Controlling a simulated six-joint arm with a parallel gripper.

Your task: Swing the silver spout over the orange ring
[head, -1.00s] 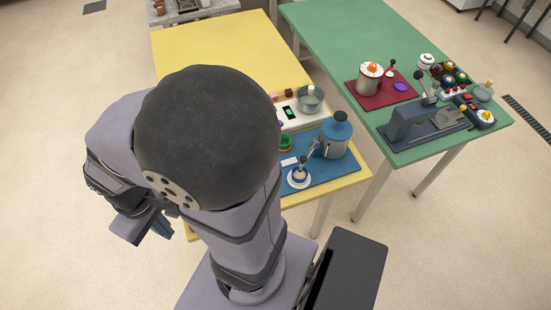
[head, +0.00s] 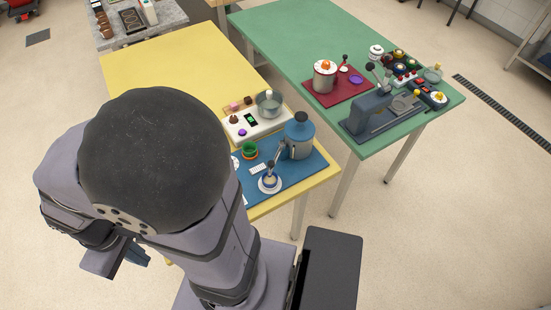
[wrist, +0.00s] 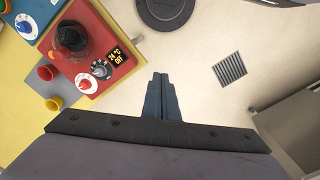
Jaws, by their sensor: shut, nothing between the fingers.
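A silver and blue urn (head: 298,137) stands on a blue mat (head: 308,168) on the yellow table. A thin silver spout (head: 279,153) at its left side slants down toward a white saucer (head: 270,185) with a blue-rimmed cup. A green round piece (head: 249,150) stands left of the urn. I cannot make out an orange ring for certain. My gripper (head: 138,256) hangs low at the left, away from the urn, partly behind my arm. In the wrist view its fingers (wrist: 160,82) are shut and empty above the floor.
A white tray (head: 262,127) with a metal pot lies behind the blue mat. A green table (head: 290,45) with a red mat (head: 345,93) and a grey machine stands to the right. The wrist view shows a red unit (wrist: 105,90) with a dial and small cups at left.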

